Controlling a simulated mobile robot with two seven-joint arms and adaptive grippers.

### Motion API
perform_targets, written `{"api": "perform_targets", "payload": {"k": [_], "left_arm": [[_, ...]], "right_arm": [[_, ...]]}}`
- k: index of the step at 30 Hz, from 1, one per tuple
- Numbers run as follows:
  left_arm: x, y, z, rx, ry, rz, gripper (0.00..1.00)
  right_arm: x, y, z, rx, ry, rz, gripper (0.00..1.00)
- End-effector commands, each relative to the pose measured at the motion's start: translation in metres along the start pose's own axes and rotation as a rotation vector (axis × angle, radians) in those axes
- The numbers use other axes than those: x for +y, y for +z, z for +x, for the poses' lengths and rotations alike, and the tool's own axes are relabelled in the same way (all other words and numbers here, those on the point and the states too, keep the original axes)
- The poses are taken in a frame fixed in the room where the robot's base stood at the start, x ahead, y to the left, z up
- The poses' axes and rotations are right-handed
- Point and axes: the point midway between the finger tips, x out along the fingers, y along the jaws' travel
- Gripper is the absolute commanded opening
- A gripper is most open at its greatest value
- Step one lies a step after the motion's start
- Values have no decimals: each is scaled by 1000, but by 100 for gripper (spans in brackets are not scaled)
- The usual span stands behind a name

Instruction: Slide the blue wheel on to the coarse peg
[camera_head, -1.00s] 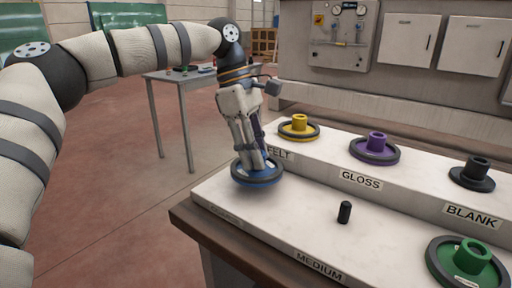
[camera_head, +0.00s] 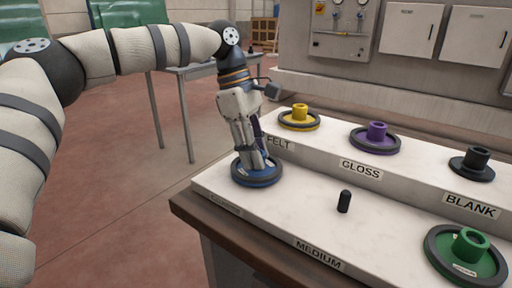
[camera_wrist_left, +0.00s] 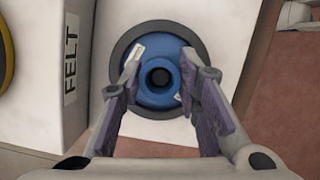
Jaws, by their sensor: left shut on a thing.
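The blue wheel (camera_head: 258,182) lies flat, low at the left end of the white lower step, above a front label (camera_head: 226,204) that is too small to read clearly. My left gripper (camera_head: 256,160) points down from above and is shut on the wheel's raised hub. In the left wrist view, its fingers (camera_wrist_left: 160,66) stand on both sides of the blue wheel's hub (camera_wrist_left: 160,98). The hub's centre is dark, and I cannot tell whether a peg sits in it. The coarse peg is not visible; the wheel covers that spot. My right gripper is not in view.
A bare black peg (camera_head: 344,201) stands behind the MEDIUM label (camera_head: 319,255). A green wheel (camera_head: 467,254) sits to the right. On the raised back step are a yellow wheel (camera_head: 299,119), a purple wheel (camera_head: 375,138) and a black hub (camera_head: 475,161) at BLANK.

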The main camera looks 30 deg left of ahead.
Motion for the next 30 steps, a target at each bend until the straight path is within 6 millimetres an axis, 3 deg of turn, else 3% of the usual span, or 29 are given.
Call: {"api": "perform_targets", "payload": {"k": [6, 7, 9, 10, 20, 23, 30], "left_arm": [[0, -1, 4, -1, 1, 1, 0], [0, -1, 4, -1, 2, 1, 35], [0, -1, 4, -1, 2, 1, 51], [0, -1, 4, -1, 2, 1, 54], [0, -1, 0, 0, 1, 0, 54], [0, -1, -18, -2, 5, 0, 54], [1, -1, -83, -2, 5, -1, 54]], "right_arm": [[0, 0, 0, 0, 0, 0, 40], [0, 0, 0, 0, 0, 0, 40], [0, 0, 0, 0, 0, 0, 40], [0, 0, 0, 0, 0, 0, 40], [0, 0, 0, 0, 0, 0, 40], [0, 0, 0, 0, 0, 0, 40], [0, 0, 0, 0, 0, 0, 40]]}}
